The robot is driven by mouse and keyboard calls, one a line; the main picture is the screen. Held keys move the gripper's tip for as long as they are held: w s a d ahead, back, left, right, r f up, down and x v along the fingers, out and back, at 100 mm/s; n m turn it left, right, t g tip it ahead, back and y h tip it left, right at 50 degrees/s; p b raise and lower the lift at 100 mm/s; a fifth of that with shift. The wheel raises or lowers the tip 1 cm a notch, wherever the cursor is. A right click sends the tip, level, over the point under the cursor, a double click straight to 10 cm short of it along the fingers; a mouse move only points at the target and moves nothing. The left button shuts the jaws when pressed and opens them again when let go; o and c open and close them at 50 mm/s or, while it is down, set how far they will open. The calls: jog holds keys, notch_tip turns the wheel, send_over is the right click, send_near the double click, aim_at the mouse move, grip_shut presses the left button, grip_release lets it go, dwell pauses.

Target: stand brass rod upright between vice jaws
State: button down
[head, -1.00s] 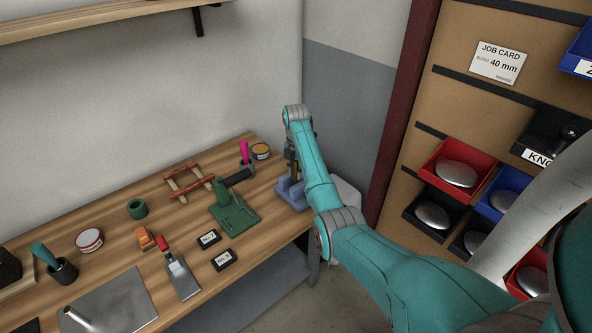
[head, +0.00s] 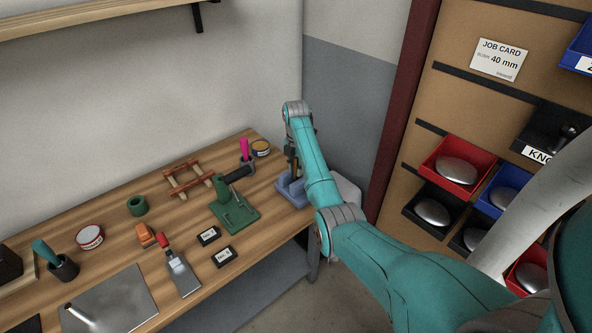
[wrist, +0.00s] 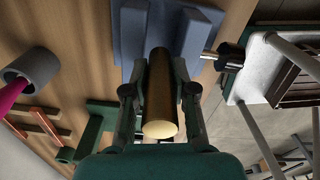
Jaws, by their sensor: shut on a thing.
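The brass rod (wrist: 160,95) is held between the fingers of my gripper (wrist: 160,100) in the wrist view, its pale gold end face toward the camera. Its far end reaches to the blue vice (wrist: 132,35), over the gap between the two jaws. I cannot tell whether the rod touches the vice floor. In the head view the blue vice (head: 287,192) sits at the bench's right end, and my gripper (head: 292,170) is above it, mostly hidden by my arm. The rod looks about upright there.
A green press (head: 235,213) stands left of the vice. Red bins (head: 455,165) hang at right.

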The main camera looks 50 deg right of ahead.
jog(key=shift+r, duration=1.15)
jog(key=shift+f, duration=1.75)
jog(key=shift+r, duration=0.15)
jog(key=shift+r, duration=1.6)
jog(key=shift+a, duration=0.1)
